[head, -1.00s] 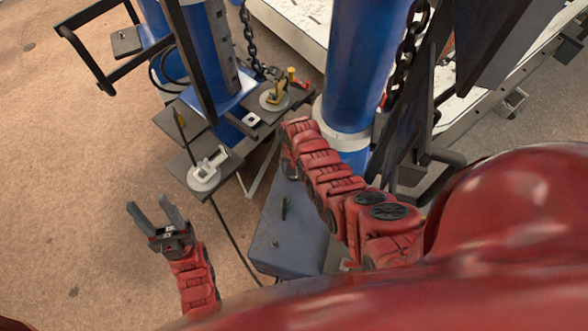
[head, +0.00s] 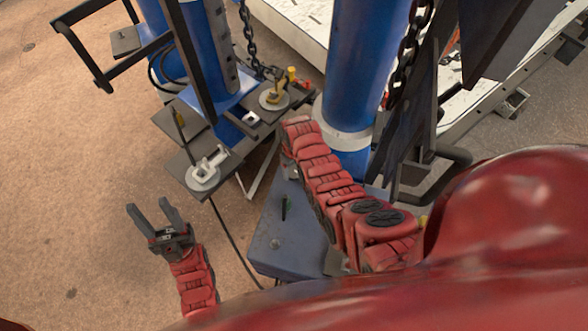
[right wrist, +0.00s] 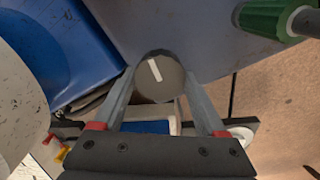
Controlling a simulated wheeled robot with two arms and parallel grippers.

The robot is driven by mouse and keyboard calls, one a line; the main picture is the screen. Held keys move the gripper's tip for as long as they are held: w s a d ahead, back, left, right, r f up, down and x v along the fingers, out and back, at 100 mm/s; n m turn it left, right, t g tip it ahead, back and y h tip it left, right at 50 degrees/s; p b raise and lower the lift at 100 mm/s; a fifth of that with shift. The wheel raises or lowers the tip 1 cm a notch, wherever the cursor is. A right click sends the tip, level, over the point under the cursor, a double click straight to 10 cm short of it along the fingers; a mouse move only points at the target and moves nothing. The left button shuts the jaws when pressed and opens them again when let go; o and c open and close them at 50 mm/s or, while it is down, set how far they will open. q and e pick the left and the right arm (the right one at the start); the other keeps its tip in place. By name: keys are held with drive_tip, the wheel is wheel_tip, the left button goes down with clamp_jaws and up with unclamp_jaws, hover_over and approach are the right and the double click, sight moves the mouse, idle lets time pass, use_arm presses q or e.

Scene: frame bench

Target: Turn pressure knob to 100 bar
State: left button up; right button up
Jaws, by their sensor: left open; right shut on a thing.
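The pressure knob (right wrist: 150,88) is a round dark grey disc with a white pointer line, seen in the right wrist view. The line leans slightly up and to the left. My right gripper (right wrist: 160,76) is shut on the knob, one finger on each side. No scale or bar numbers can be read. In the head view the right gripper and knob are hidden behind my red right arm. My left gripper (head: 154,214) is open and empty above the brown floor at the lower left.
A blue-grey panel (head: 285,255) lies below my right arm; a green handle (right wrist: 262,20) shows near the knob. A dark bench with grey (head: 204,174) and yellow (head: 273,96) fittings stands beyond, beside a blue column (head: 355,65) and hanging chain.

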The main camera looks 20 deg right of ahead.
drive_tip(key=shift+n, duration=0.6)
drive_tip(key=o, duration=1.3)
wheel_tip(320, 180, up, 9)
drive_tip(key=b, duration=0.2)
drive_tip(key=shift+f+b, duration=0.15)
drive_tip(key=shift+b, duration=0.15)
wheel_tip(320, 180, up, 9)
drive_tip(key=p, duration=0.7)
drive_tip(key=shift+f+p, duration=0.1)
drive_tip(key=shift+p, duration=0.25)
